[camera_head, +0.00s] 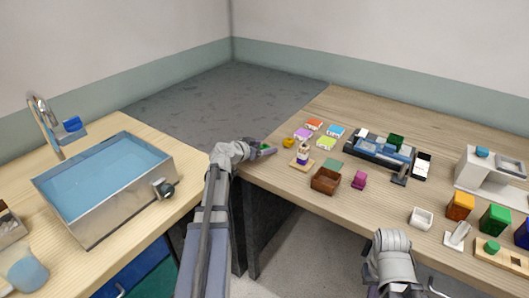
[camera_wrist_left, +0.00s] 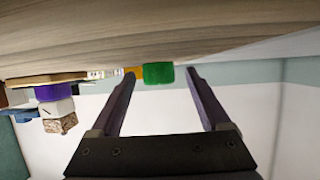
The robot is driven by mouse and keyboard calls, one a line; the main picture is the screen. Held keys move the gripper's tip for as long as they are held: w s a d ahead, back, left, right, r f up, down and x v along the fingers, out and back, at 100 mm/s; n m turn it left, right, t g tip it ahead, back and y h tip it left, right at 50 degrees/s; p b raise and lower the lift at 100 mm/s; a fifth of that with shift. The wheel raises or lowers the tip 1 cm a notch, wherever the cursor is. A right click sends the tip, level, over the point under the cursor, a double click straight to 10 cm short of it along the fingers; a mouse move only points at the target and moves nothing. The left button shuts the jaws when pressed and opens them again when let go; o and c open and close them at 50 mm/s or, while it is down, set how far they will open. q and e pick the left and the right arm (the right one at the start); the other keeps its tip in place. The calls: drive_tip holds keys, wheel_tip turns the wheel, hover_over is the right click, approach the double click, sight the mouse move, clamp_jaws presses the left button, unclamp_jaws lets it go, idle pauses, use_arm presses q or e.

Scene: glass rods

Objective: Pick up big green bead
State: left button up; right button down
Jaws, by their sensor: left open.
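The big green bead (camera_wrist_left: 158,73) sits on the wooden table, which appears at the top of the tilted left wrist view. It shows beyond and between the two fingers of my left gripper (camera_wrist_left: 158,82), which is open with nothing held. In the head view my left gripper (camera_head: 268,152) is at the table's left edge, and a bit of green (camera_head: 266,146) shows by its fingers. My right arm shows at the bottom right, but its gripper fingers cannot be seen.
A yellow piece (camera_head: 288,142) lies just right of the left gripper. Near it are coloured tiles (camera_head: 314,125), a small stacked figure (camera_head: 302,154) on a board and a brown box (camera_head: 325,181). A water-filled basin (camera_head: 158,160) is on the left counter.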

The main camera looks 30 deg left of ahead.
use_arm(q)
drive_tip(key=shift+w+f, duration=0.15)
drive_tip(key=shift+w, duration=0.2)
drive_tip(key=shift+s+d, duration=0.1)
clamp_jaws()
idle(0.3)
